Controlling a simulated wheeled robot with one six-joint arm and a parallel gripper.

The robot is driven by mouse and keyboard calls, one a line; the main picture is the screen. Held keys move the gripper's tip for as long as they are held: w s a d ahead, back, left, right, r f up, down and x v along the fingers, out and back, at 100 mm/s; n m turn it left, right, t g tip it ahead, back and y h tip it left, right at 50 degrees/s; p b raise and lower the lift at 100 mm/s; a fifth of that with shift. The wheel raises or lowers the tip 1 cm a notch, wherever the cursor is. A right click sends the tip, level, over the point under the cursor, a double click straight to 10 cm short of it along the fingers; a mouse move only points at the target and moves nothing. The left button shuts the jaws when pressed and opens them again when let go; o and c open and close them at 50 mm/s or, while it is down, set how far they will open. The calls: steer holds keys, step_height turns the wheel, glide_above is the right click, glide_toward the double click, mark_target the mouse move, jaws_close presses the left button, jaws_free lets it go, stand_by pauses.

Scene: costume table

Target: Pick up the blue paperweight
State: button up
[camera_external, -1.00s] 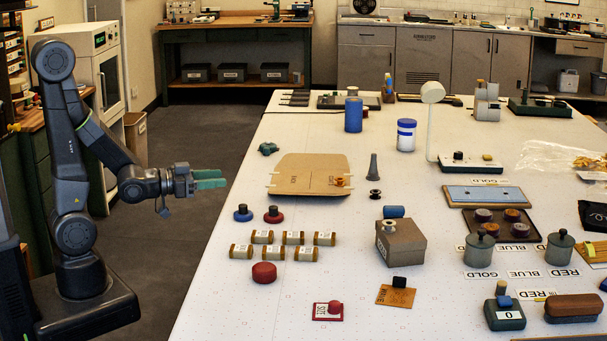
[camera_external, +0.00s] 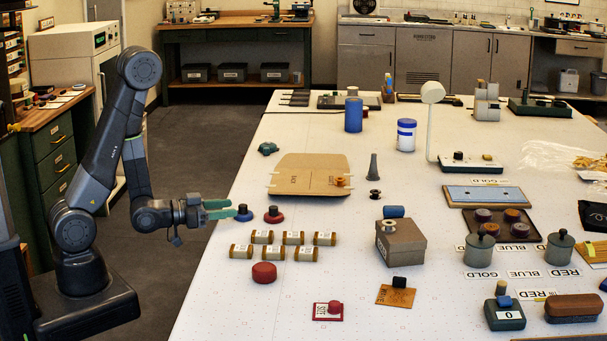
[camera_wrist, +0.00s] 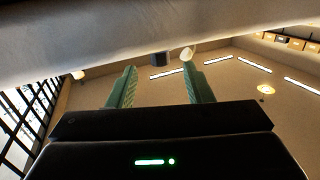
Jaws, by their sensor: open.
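The blue paperweight, which I take to be the round blue disc with a dark knob (camera_external: 244,216), stands upright near the left edge of the white table (camera_external: 215,290). My gripper (camera_external: 233,209) is level, with its green fingers pointing right at the knob. The fingertips are right beside the knob; I cannot tell whether they touch it. In the wrist view the two green fingers (camera_wrist: 159,86) are apart with nothing held between them. A dark cylinder (camera_wrist: 160,59) shows beyond and between the tips, perhaps the knob; the blue disc is not clear there.
A similar red disc with a dark knob (camera_external: 273,216) stands just right of the blue one. Several labelled rolls (camera_external: 262,237) and a red puck (camera_external: 264,273) lie in front. A cardboard sheet (camera_external: 308,178) lies behind to the right.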

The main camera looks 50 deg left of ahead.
mark_target(240, 206)
steer(key=p+x, duration=0.1)
steer(key=x, duration=0.3)
steer(key=shift+r, duration=0.1)
steer(key=shift+w+d+p, duration=0.2)
steer(key=shift+w+p, duration=0.1)
steer(key=shift+w, duration=0.3)
jaws_close()
